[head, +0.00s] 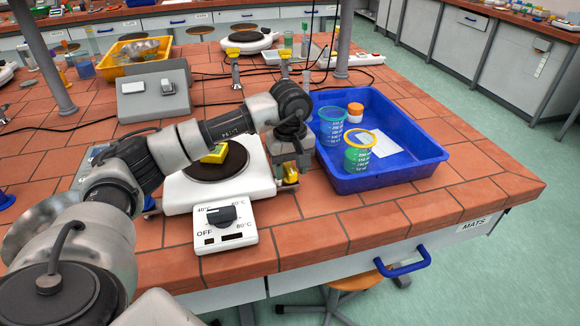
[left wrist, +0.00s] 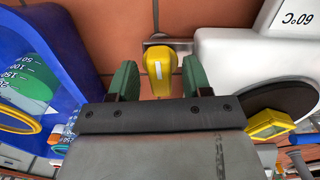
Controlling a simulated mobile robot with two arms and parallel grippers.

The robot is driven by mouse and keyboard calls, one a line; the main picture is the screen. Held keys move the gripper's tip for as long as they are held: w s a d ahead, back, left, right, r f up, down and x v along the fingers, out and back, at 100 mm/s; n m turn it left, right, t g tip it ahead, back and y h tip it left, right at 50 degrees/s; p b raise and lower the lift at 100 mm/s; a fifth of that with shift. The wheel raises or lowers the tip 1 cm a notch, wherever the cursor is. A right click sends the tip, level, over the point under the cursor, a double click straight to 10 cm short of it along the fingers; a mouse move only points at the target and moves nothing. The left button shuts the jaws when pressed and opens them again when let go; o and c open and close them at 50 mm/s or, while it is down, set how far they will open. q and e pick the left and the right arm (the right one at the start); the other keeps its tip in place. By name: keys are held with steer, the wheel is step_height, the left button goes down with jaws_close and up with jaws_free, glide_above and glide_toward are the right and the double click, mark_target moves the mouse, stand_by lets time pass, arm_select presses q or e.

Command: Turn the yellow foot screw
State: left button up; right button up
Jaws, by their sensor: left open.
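The yellow foot screw (head: 291,175) sits at the right side of the white hotplate (head: 180,194), low beside its body and partly hidden by my gripper. In the left wrist view the foot screw (left wrist: 159,68) shows a white stripe and stands on a short metal bar from the hotplate. My left gripper (head: 289,164) points down over it. Its two green fingers (left wrist: 158,80) are open, one on each side of the screw, with a gap on both sides. A yellow block (head: 215,153) lies on the hotplate's dark round plate. My right gripper is not in view.
A blue tray (head: 430,165) with two measuring beakers (head: 361,150) and an orange-capped jar (head: 355,112) stands close to the right of the gripper. The hotplate's dial box (head: 223,226) is in front. Bare tiles lie near the front edge.

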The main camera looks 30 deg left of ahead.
mark_target(290, 167)
arm_select(q)
step_height(290, 167, up, 11)
steer(key=shift+b, duration=0.4)
steer(key=shift+f, duration=0.2)
stand_by(0.4)
